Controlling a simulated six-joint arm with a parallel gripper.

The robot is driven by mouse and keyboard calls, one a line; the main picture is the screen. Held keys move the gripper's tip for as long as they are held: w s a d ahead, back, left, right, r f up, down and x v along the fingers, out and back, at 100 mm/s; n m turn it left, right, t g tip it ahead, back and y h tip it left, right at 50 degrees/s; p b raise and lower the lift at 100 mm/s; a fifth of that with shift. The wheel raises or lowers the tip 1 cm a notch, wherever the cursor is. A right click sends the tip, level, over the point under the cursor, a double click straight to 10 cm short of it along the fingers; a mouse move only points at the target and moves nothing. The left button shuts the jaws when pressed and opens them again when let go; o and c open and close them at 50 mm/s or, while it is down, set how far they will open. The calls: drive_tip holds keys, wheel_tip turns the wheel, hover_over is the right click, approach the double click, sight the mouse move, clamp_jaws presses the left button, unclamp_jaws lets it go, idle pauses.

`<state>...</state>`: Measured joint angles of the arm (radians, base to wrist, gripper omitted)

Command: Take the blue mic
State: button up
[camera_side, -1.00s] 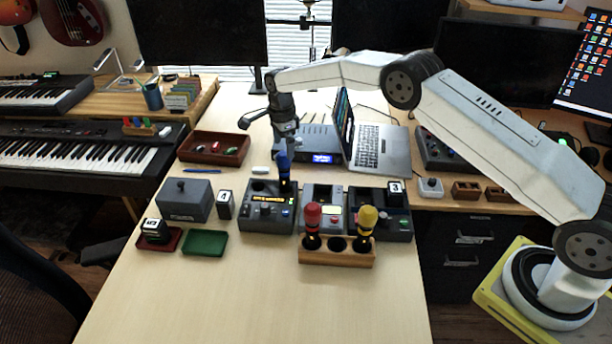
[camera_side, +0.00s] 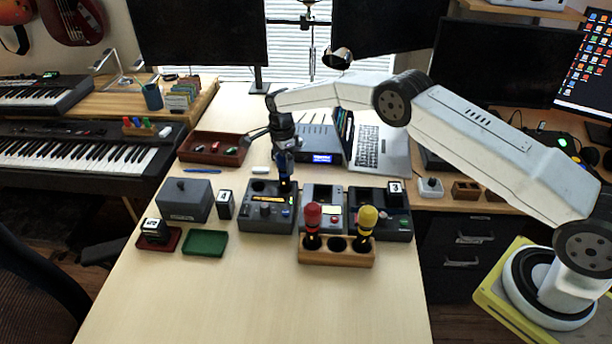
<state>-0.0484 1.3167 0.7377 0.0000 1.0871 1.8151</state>
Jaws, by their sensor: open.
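The blue mic (camera_side: 285,181) stands upright on the dark device with an orange display (camera_side: 267,212). My gripper (camera_side: 284,155) is right at the mic's blue head from above and hides most of it. Its jaws are open; whether they touch the mic cannot be made out. A red mic (camera_side: 313,217) and a yellow mic (camera_side: 367,218) stand in the wooden holder (camera_side: 337,256) in front. The holder's middle hole is empty.
A grey box (camera_side: 185,200), a block marked 4 (camera_side: 225,204), a green tray (camera_side: 204,243) and a red tray (camera_side: 160,243) are at left. A laptop (camera_side: 378,150) stands behind. The front of the table (camera_side: 260,300) is clear.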

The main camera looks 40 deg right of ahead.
clamp_jaws()
idle(0.3)
drive_tip(key=shift+r, duration=0.1)
drive_tip(key=shift+r, duration=4.95)
